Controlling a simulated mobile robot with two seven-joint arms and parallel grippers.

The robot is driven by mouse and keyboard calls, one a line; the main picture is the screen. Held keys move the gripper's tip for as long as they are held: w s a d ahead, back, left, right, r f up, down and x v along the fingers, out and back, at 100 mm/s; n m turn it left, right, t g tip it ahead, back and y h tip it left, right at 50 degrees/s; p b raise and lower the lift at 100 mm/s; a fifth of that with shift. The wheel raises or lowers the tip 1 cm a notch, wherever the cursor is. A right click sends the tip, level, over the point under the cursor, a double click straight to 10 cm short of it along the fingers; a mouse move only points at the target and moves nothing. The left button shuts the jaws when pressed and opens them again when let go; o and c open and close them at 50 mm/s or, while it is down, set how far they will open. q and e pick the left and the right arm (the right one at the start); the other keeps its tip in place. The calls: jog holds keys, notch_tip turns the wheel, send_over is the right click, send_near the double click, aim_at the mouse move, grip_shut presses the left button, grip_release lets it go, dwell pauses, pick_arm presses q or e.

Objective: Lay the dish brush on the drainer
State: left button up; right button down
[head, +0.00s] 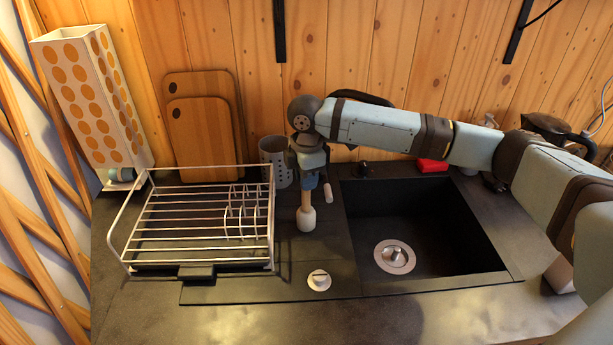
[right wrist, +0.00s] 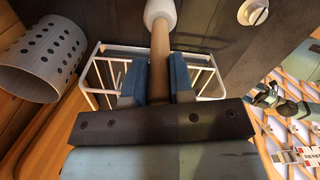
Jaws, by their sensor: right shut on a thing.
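The dish brush (head: 306,215) has a wooden handle and a pale, rounded head. It hangs head-down from my right gripper (head: 309,180), over the dark surface between the drainer and the sink. In the right wrist view the two blue fingers of the gripper (right wrist: 158,82) are shut on the wooden handle of the brush (right wrist: 160,42). The drainer (head: 190,219) is a wire rack at the left, just left of the brush and apart from it. Its white wires also show behind the fingers in the right wrist view (right wrist: 207,78). My left gripper is not in view.
A perforated grey cup (head: 273,160) stands behind the drainer's right end. Cutting boards (head: 203,125) lean on the wooden wall. A tall box with orange dots (head: 95,100) stands at the left. The black sink (head: 440,225) is at the right. The drainer looks empty of dishes.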

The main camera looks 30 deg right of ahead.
jog(key=c, duration=1)
grip_release()
jog(key=shift+f, duration=0.15)
notch_tip(320, 180, up, 12)
jog(key=shift+r+b, duration=0.2)
jog(key=shift+b, duration=0.15)
